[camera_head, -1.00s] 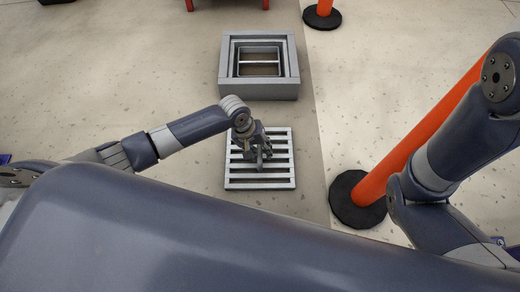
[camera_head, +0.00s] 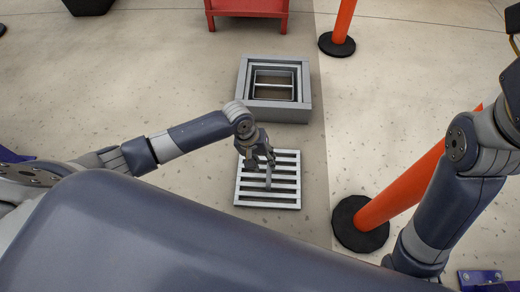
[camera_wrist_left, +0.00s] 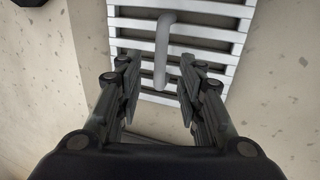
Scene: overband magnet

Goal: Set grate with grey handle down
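The grate (camera_head: 268,204) is a light grey, square slatted panel that appears to lie flat on the floor, nearer to me than the square frame. Its grey bar handle (camera_head: 268,180) rises from the slats and shows in the left wrist view as a bent bar (camera_wrist_left: 161,50). My left gripper (camera_head: 262,162) is over the grate. In the left wrist view my left gripper (camera_wrist_left: 159,95) is open, with the handle between its fingers and visible gaps on both sides. My right gripper is out of view; only parts of the right arm show.
A raised grey square frame (camera_head: 245,100) with a barred opening stands just beyond the grate. An orange post on a black base (camera_head: 356,235) stands to the right, close to my right arm. A red stand (camera_head: 247,6) and another orange post (camera_head: 343,20) are farther back.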

